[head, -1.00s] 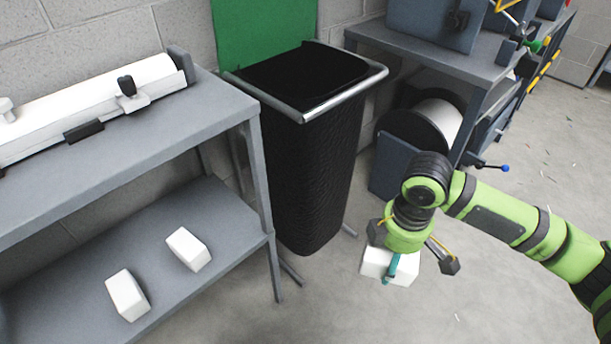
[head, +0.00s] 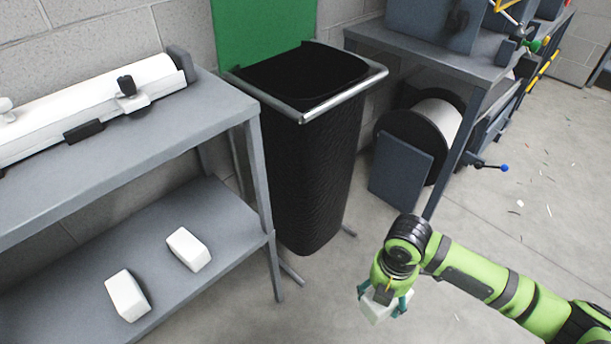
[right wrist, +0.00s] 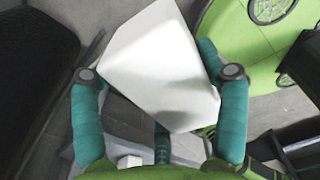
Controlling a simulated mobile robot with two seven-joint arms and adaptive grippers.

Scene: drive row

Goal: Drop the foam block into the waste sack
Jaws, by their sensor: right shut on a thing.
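My right gripper (head: 384,296) is shut on a white foam block (head: 377,308), over the floor in front and to the right of the sack. In the right wrist view the foam block (right wrist: 165,68) sits tilted between the teal fingers of the gripper (right wrist: 160,95). The black waste sack (head: 308,170) hangs upright from a metal rim frame, its open mouth facing up. The gripper and block are apart from it, nearer to me. My left gripper is not in view.
Two more white blocks, one nearer (head: 127,296) and one farther (head: 188,249), lie on the lower shelf (head: 80,270) of the grey bench at left. A workbench (head: 440,50) with a cable reel (head: 425,125) stands right of the sack. The floor at right is mostly clear.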

